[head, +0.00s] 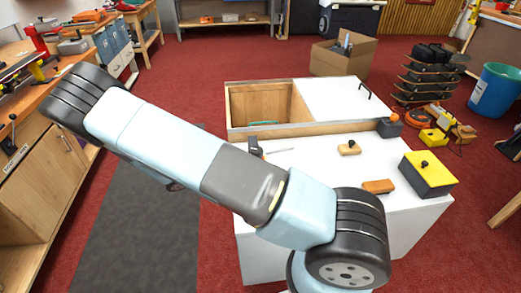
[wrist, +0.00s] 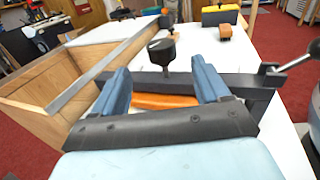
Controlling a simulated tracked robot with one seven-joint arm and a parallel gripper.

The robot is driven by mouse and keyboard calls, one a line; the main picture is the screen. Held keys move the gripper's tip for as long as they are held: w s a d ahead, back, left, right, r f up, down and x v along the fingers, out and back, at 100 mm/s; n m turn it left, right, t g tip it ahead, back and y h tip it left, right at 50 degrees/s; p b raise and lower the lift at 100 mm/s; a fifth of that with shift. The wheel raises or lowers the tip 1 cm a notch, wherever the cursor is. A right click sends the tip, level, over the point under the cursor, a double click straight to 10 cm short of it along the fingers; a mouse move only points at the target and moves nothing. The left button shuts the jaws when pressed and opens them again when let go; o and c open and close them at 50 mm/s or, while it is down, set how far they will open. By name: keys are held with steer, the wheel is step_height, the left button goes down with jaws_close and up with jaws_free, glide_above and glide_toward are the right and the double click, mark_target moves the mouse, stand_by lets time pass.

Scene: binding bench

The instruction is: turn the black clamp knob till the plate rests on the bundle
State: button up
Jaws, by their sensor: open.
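My gripper (wrist: 158,67) is open, with its two blue fingers apart and nothing held between them. The black clamp knob (wrist: 161,50) stands upright on a thin stem in the wrist view. It appears between the fingertips and a little beyond them, with no visible contact. The stem meets a dark clamp bar (wrist: 183,80) that runs across behind the fingers. An orange piece (wrist: 165,101) shows below the bar; I cannot tell whether it is the bundle. The plate and any gap to the bundle are not clear. In the head view my arm hides the gripper and much of the clamp.
The white bench (head: 310,170) carries a yellow box with a black knob (head: 428,178), a wooden block with a black knob (head: 348,149) and an orange-brown block (head: 378,186). An open wooden bin (head: 262,103) adjoins it. A lever (wrist: 292,63) sticks out right of the clamp.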

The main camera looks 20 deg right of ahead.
mark_target(261, 148)
steer(key=d, duration=0.4)
steer(key=w+d, duration=0.1)
steer(key=d, duration=0.7)
steer(key=shift+w, duration=0.2)
steer(key=shift+a, duration=0.1)
steer(key=c, duration=0.9)
